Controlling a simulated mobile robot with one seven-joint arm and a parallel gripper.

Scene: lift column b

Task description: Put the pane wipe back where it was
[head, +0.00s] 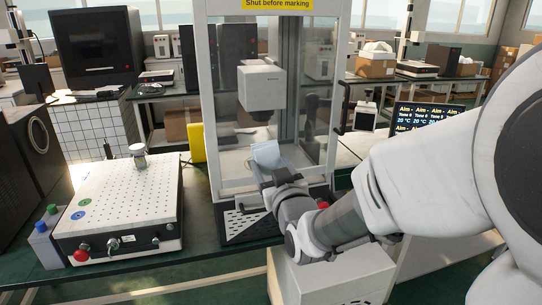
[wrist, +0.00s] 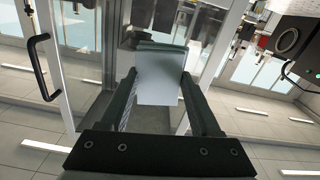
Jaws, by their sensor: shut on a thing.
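The pane wipe is a pale blue-white folded cloth (head: 266,154), held up in front of or within the opening of the tall glass-sided cabinet (head: 208,100). My gripper (head: 270,177) is shut on it. In the wrist view the wipe (wrist: 158,85) sits flat between the two dark fingers, which press on its side edges. The cabinet has a yellow label reading "Shut before marking" (head: 277,4). A white box-shaped head (head: 262,88) hangs inside, above the wipe. I cannot tell how deep the wipe is inside the cabinet.
A glass panel with a dark handle (head: 343,108) stands at the cabinet's right; a dark handle (wrist: 38,67) also shows in the wrist view. A perforated white plate unit (head: 118,200) with a metal knob stands at left. A yellow object (head: 196,143) is beside the cabinet.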

